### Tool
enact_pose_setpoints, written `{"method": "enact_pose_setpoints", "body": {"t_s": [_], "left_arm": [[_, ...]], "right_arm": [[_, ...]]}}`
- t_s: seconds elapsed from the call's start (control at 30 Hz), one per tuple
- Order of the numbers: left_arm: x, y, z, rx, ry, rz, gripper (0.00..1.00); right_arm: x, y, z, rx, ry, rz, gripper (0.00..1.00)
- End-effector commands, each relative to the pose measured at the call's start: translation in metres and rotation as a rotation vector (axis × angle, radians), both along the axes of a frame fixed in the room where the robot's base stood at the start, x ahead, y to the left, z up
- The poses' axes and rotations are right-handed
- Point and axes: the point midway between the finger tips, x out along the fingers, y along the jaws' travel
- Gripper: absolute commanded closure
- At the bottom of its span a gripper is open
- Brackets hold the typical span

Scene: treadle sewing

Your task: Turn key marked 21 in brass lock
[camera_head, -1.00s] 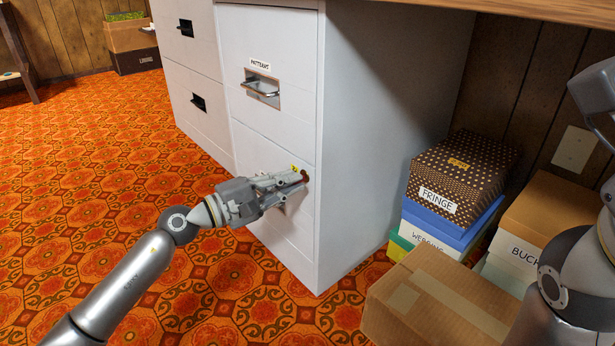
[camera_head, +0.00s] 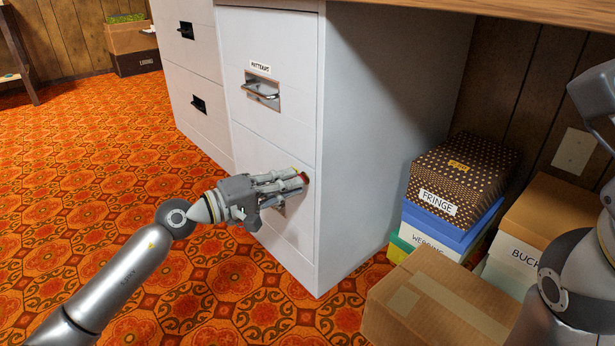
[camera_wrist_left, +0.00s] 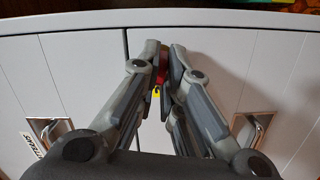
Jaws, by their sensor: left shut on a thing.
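My left gripper (camera_head: 297,183) reaches to the lower drawer front of the pale grey filing cabinet (camera_head: 270,150), near its right edge. In the left wrist view, the gripper's fingertips (camera_wrist_left: 164,50) are closed around a small red-brown piece, which I take to be the key (camera_wrist_left: 163,62). A yellow tag (camera_wrist_left: 157,92) hangs between the fingers; no number is readable. The key's red end (camera_head: 304,177) shows at the fingertips in the head view. The brass lock is hidden behind the fingers. My right gripper is out of view.
The upper drawer's handle (camera_head: 261,92) is above the left gripper. At right, a dotted box labelled FRINGE (camera_head: 462,170) sits on other boxes. A brown carton (camera_head: 430,300) stands in front of them. Patterned carpet is clear at left.

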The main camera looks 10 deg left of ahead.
Motion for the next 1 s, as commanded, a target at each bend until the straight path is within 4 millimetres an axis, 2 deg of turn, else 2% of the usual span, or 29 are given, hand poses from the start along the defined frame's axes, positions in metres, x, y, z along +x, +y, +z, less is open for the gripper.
{"method": "enact_pose_setpoints", "body": {"t_s": [0.07, 0.1, 0.3, 0.5, 0.57, 1.0], "left_arm": [[0.0009, 0.0, 0.0017, -0.003, -0.003, 0.003, 1.0], [0.0009, 0.0, 0.0017, -0.005, -0.003, 0.003, 0.91], [0.0006, 0.0, 0.0013, -0.005, -0.002, 0.002, 0.67], [0.0003, -0.0001, 0.0007, -0.004, 0.0, 0.001, 0.67], [0.0002, -0.0001, 0.0005, -0.004, 0.001, 0.001, 0.71], [-0.0056, 0.0045, -0.0005, -0.004, 0.003, 0.001, 0.71]], "right_arm": [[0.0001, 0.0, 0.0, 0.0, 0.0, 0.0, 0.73], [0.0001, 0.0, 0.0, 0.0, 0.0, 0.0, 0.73], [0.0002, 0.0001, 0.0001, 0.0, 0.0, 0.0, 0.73], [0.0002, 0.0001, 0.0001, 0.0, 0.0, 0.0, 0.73], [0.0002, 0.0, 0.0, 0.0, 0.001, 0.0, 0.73], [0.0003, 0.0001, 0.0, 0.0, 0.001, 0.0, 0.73]]}}
